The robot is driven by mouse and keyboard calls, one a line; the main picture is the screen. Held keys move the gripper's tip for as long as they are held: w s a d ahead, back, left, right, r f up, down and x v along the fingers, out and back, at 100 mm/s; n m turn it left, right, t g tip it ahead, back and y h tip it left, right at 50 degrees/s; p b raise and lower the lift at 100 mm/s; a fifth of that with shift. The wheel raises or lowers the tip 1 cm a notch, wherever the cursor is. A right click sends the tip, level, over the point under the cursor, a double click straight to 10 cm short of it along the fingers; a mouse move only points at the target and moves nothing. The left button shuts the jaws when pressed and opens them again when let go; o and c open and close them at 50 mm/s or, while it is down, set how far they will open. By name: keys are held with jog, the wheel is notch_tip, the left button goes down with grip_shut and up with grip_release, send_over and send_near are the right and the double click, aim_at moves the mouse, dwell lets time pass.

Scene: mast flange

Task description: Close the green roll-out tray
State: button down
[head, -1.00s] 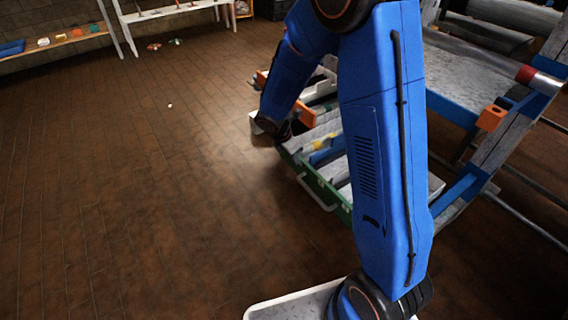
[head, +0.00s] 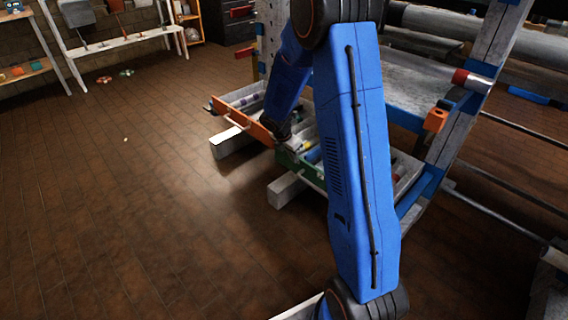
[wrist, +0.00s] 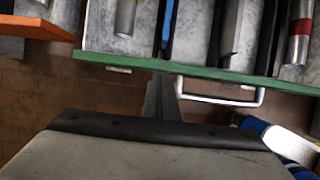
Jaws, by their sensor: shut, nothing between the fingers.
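The green roll-out tray (head: 312,176) is low on the rack, with its front edge roughly level with the orange-fronted tray beside it. My blue arm hides its right part. Its green front (wrist: 200,70) and white handle (wrist: 215,97) cross the wrist view. Bars and cylinders lie in dividers behind that front, so the tray is at least partly out. My gripper (wrist: 162,90) is shut and empty. Its fingertips are at the green front, just left of the handle; I cannot tell whether they touch. In the head view the fingertips are hidden.
The orange tray (head: 256,130) is out to the left of the green one. Two pale beams, one at left (head: 232,141) and one at right (head: 286,189), project onto the floor. A rack post (head: 465,110) stands right.

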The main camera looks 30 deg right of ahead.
jog(key=d, duration=0.1)
jog(key=w+d, duration=0.1)
jog(key=d, duration=0.2)
jog(key=shift+w+d, duration=0.25)
jog(key=shift+w+d+r, duration=0.1)
jog(key=shift+d+r, duration=0.05)
